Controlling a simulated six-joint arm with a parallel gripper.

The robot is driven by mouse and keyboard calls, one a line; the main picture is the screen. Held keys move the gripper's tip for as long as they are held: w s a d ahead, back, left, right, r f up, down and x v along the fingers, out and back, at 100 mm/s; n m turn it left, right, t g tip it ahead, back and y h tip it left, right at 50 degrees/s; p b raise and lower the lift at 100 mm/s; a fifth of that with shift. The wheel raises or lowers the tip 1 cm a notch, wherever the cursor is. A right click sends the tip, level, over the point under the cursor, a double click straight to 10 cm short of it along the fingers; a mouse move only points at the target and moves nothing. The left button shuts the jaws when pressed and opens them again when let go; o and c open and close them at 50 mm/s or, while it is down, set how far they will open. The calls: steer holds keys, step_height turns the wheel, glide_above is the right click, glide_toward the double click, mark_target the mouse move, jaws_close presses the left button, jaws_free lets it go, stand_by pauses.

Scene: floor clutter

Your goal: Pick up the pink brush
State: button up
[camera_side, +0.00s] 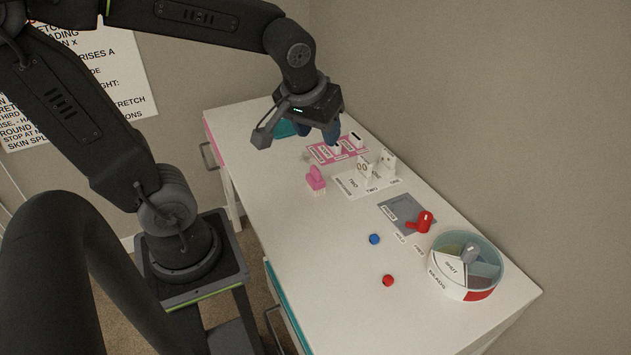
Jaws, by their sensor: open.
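The pink brush (316,180) stands on the white table near its front left edge, with pale bristles pointing down. My gripper (331,140) hangs over the back left part of the table, above and slightly right of the brush, pointing down. It is open and apart from the brush. Its fingertips are close to a pink labelled panel (322,154) and partly cover it. Whether the fingers touch anything there is hard to tell.
White switches (388,162) stand behind and right of the brush. A red handle (420,222) sits on a grey plate. Blue (375,239) and red (388,281) buttons lie near the front. The wall is close behind.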

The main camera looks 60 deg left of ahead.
steer(key=w+a+f+n+g+y, duration=0.1)
steer(key=w+a+f+n, duration=0.3)
steer(key=a, duration=0.1)
steer(key=n+g+y, duration=0.2)
steer(key=n+g, duration=0.1)
steer(key=n, duration=0.5)
glide_toward(316, 169)
steer(key=shift+h, duration=0.3)
steer(key=x, duration=0.4)
steer(key=shift+s+a+f, duration=0.1)
steer(key=shift+a+f, duration=0.05)
steer(key=shift+f, duration=0.05)
steer(key=shift+a+x, duration=0.15)
steer(key=shift+x, duration=1.4)
steer(key=shift+a+x, duration=0.1)
steer(key=shift+x, duration=1.4)
steer(key=shift+r, duration=0.1)
steer(key=c, duration=0.6)
